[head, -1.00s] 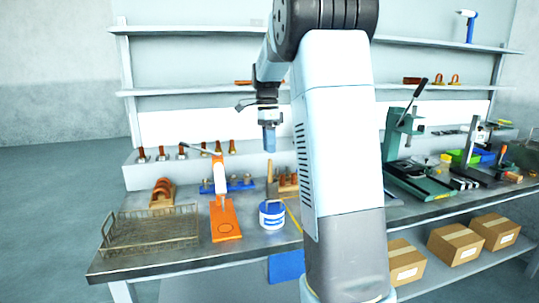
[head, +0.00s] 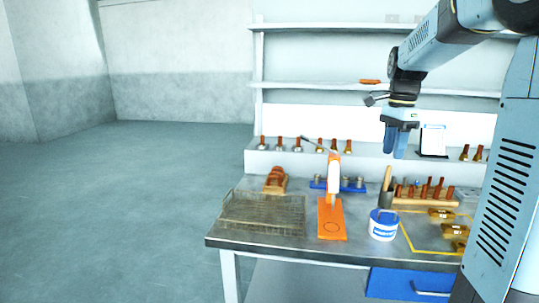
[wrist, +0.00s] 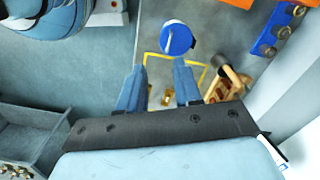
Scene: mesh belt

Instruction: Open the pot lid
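The pot (head: 382,228) is a small white tub with a blue label, standing on the bench to the right of the orange press. Its blue lid (head: 384,215) is on top. The lid also shows from above in the wrist view (wrist: 178,38), with a light strip across it. My gripper (head: 401,152) hangs above the bench, higher than the pot and slightly to its right. In the wrist view its two blue fingers (wrist: 160,78) are apart with nothing held between them. The pot lies beyond the fingertips there.
A wire basket (head: 262,212) and an orange press (head: 332,218) stand left of the pot. A wooden-handled brush in a dark holder (head: 387,192) is close behind it. A yellow outlined area (head: 418,234) with brass parts lies to the right. Shelves (head: 330,89) run behind.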

